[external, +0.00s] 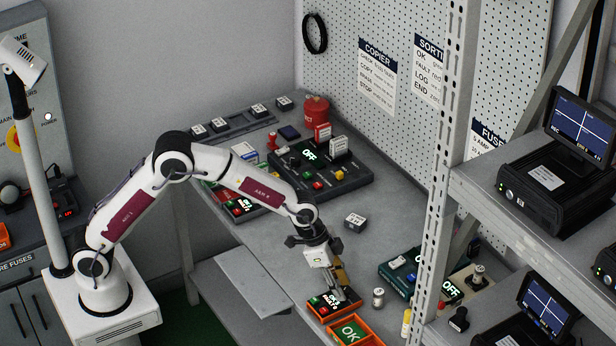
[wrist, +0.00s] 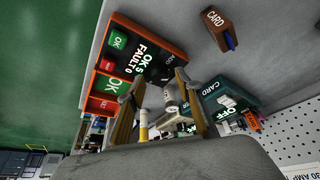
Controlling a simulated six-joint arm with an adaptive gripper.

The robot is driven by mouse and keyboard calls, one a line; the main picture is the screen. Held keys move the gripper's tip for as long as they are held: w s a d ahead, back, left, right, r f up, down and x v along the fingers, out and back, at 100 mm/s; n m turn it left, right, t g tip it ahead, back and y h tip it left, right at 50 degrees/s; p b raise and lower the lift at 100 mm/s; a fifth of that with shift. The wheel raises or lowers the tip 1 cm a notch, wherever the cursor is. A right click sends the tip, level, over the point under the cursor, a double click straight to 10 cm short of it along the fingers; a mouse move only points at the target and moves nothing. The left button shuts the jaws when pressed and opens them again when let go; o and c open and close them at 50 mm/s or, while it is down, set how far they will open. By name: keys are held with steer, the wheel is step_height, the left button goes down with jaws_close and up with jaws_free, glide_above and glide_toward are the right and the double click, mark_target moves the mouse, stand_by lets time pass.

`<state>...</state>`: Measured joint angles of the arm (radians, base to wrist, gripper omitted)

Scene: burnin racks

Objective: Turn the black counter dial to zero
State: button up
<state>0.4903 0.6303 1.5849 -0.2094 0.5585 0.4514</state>
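An orange-edged counter box (external: 323,311) with a dark face stands at the front edge of the bench. In the wrist view the counter box (wrist: 98,73) shows green OK and red buttons and white text that reads like "OK 5" and "FAULT 0". My gripper (external: 342,295) is over the right part of this box, pointing down. In the wrist view the two fingers of my gripper (wrist: 157,84) stand apart, their tips close to the box's dark side. I cannot make out the black dial; the tips and the dark face may hide it. No held object is visible.
An orange OK tray (external: 372,325) stands just right of the box. A small metal cylinder (external: 378,297), a yellow bottle (external: 406,322) and a teal tester (external: 393,281) are close by.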

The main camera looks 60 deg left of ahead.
steer(key=shift+w+d+f, duration=0.1)
steer(key=shift+d+f, duration=0.05)
steer(key=shift+f, duration=0.2)
jaws_close()
